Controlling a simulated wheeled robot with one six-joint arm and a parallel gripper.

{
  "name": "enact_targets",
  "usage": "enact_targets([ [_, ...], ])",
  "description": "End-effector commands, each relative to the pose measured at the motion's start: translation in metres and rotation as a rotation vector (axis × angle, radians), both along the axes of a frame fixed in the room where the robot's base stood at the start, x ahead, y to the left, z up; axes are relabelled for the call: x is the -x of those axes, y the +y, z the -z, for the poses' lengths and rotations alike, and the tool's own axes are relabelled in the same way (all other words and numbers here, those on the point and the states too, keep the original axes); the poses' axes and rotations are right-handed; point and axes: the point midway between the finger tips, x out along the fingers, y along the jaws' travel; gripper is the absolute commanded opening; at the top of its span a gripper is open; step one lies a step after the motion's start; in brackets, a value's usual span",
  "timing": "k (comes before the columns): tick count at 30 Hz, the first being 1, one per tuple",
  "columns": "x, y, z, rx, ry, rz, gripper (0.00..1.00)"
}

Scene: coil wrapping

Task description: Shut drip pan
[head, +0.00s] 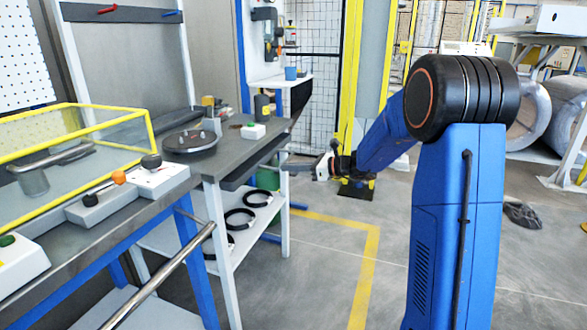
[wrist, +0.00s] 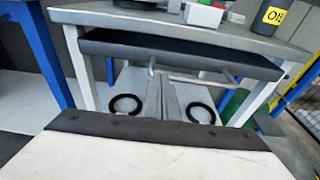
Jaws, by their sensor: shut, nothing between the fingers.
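The drip pan is a wide, shallow dark tray under the grey bench top, and it shows in the wrist view (wrist: 110,48) and the head view (head: 240,175). It stands partly out, with a strip of its black inside visible past the bench edge. A pale bar handle (wrist: 200,81) runs along its front on short stubs. My gripper (head: 321,170) is shut and empty in front of the pan. In the wrist view its fingertips (wrist: 161,76) appear close to the left part of the handle. I cannot tell whether they touch it.
The bench (head: 262,142) has a dark round turntable (head: 190,141) and small items on top. Black rings (head: 240,218) lie on the white lower shelf. A table with a yellow-framed guard (head: 75,150) stands at the left. The floor right of the bench is open.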

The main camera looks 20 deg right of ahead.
Motion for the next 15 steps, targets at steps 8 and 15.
enact_targets([
  [8,-0.003,0.005,0.0,0.0,0.0,-0.002,0.0],
  [15,-0.029,0.042,0.0,0.001,-0.001,-0.004,0.0],
])
